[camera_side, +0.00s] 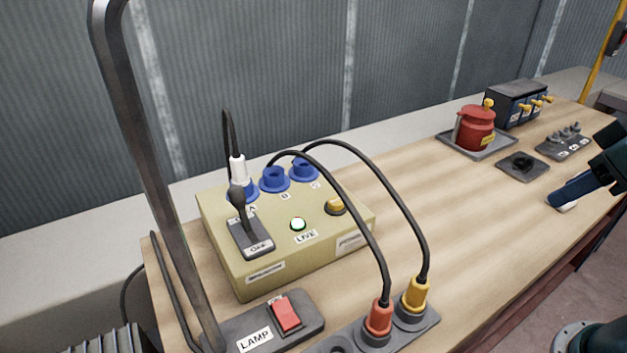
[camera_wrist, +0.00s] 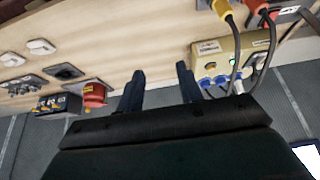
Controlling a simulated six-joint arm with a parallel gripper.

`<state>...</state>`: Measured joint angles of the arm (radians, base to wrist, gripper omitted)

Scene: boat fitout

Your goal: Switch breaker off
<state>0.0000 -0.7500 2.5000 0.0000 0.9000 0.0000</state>
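A beige box (camera_side: 290,268) on the bench has a black lever (camera_side: 238,200) on a dark plate marked OFF at its near end. The lever's knob stands toward the back, away from the OFF mark. A green lamp (camera_side: 298,224) marked LIVE is lit. The box also shows in the wrist view (camera_wrist: 207,47). A dark block (camera_side: 515,102) with several yellow-tipped toggles stands at the far back; which part is the breaker I cannot tell. My gripper (camera_side: 572,190) is over the bench at the right, apart from both. In the wrist view its fingers (camera_wrist: 158,88) are spread and empty.
Black cables arch to red (camera_side: 378,318) and yellow (camera_side: 415,294) plugs. A LAMP switch (camera_side: 286,314) is in front. The middle bench is clear.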

